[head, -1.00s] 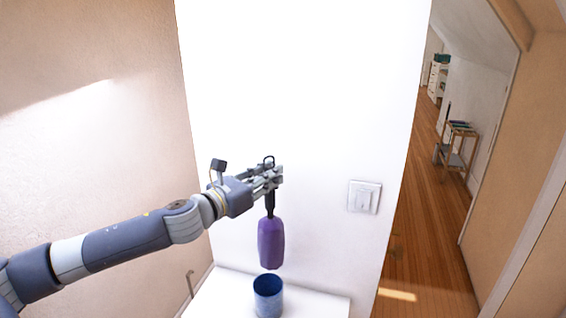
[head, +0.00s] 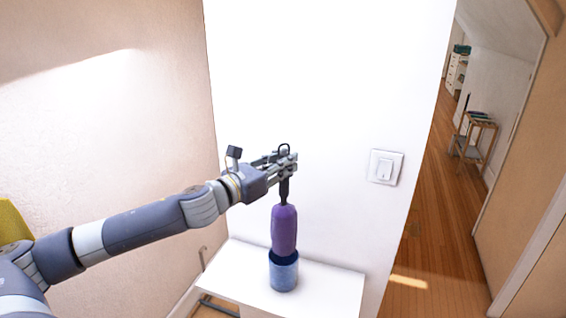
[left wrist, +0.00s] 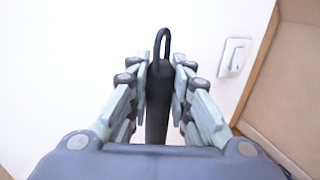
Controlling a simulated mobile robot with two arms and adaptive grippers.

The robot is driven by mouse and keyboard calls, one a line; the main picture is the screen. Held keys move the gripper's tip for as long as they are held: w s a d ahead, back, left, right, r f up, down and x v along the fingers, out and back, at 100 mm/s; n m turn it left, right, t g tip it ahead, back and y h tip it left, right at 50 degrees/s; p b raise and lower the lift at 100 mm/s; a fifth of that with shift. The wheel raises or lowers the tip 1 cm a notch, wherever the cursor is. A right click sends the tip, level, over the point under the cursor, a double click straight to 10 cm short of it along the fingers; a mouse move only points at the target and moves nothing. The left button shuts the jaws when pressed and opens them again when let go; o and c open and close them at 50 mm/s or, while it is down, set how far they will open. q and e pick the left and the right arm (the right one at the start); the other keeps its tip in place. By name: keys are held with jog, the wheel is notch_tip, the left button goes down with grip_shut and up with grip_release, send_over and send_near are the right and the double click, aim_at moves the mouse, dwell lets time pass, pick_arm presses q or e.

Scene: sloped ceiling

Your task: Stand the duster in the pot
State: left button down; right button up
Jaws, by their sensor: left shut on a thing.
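The duster has a purple head (head: 284,230) and a black handle with a loop on top. My left gripper (head: 284,165) is shut on the black handle, which also shows between the fingers in the left wrist view (left wrist: 159,100). The duster hangs upright, head down. The blue pot (head: 284,272) stands on a white table top. The lower end of the purple head meets the pot's rim in the head view and its tip is hidden by the pot's wall. I cannot tell how deep it is. My right gripper is not in view.
The white table (head: 335,292) is bare around the pot. A white wall with a light switch (head: 385,167) rises right behind it. A hallway with a wooden floor and a small shelf stand (head: 473,140) lies at the far right.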

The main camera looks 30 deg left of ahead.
aim_at(280, 194)
pick_arm(q)
notch_tip(280, 194, down, 4)
jog(key=b, duration=0.2)
jog(key=shift+b, duration=0.3)
jog(key=shift+w+f+b, duration=0.1)
jog(key=shift+f+b, duration=1.65)
jog(key=shift+f, duration=0.45)
jog(key=c, duration=1.4)
grip_release()
jog(key=shift+o, duration=0.2)
